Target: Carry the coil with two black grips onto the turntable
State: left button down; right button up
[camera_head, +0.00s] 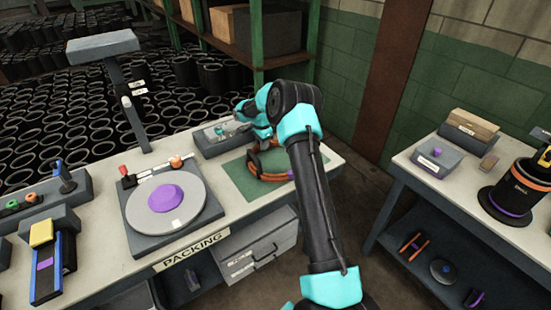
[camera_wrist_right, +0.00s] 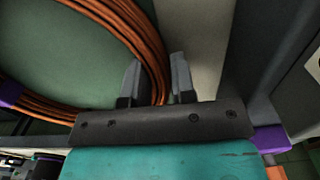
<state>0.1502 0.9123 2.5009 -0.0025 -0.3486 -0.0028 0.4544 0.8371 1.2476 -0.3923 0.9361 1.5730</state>
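The orange-brown coil (camera_head: 272,178) lies on a green mat at the back of the packing bench; its dark grips are small and partly hidden by my arm. The coil also shows in the right wrist view (camera_wrist_right: 140,35), with a purple band at left. My right gripper (camera_head: 262,142) is at the coil's far side, mostly hidden by its own arm. In the wrist view its fingers (camera_wrist_right: 157,70) stand apart on either side of the coil's rim, with no clear grip on it. The turntable (camera_head: 190,213) is a grey disc with a purple patch, left of the mat. My left gripper is out of view.
A grey tray (camera_head: 212,146) stands behind the mat. A post with a flat top (camera_head: 103,46) rises behind the turntable. Blue and yellow fixtures (camera_head: 45,255) stand at left. A side table (camera_head: 440,190) is at right. Rows of black sleeves fill the floor behind.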

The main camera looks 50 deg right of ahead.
grip_shut()
jog(key=shift+r, duration=0.1)
dwell(0.8)
